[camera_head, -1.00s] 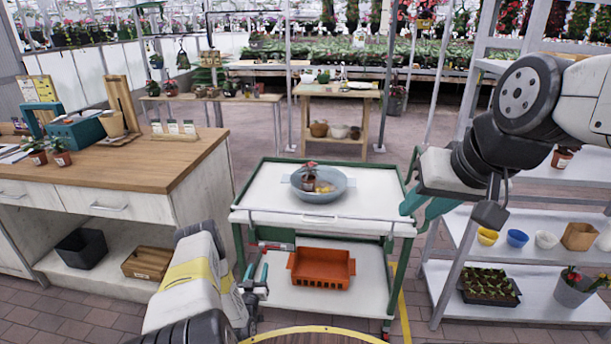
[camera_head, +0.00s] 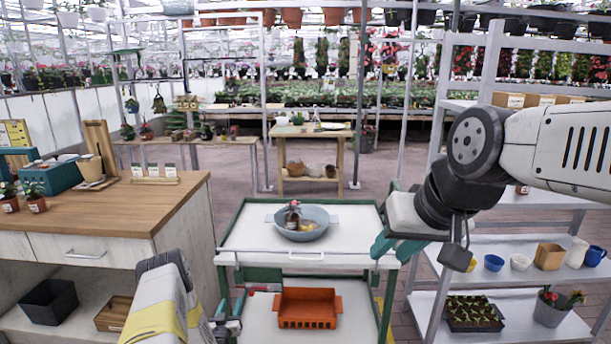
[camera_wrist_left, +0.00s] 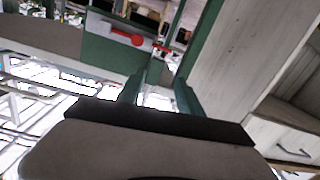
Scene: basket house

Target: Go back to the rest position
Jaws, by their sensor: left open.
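My left gripper (camera_head: 228,328) is low in the head view, in front of the left side of the green-framed cart (camera_head: 228,240). In the left wrist view its two green fingers (camera_wrist_left: 165,90) stand apart with nothing visible between them. My right gripper (camera_head: 395,248) is at the right edge of the cart's top, its teal fingers apart and seemingly empty. A blue-grey bowl (camera_head: 318,232) holding a small potted plant (camera_head: 293,213) and something yellow sits on the cart top, apart from both grippers.
A wooden-topped counter (camera_head: 130,210) stands at left. A metal shelf with pots (camera_head: 493,263) and a seedling tray (camera_head: 473,313) stands at right.

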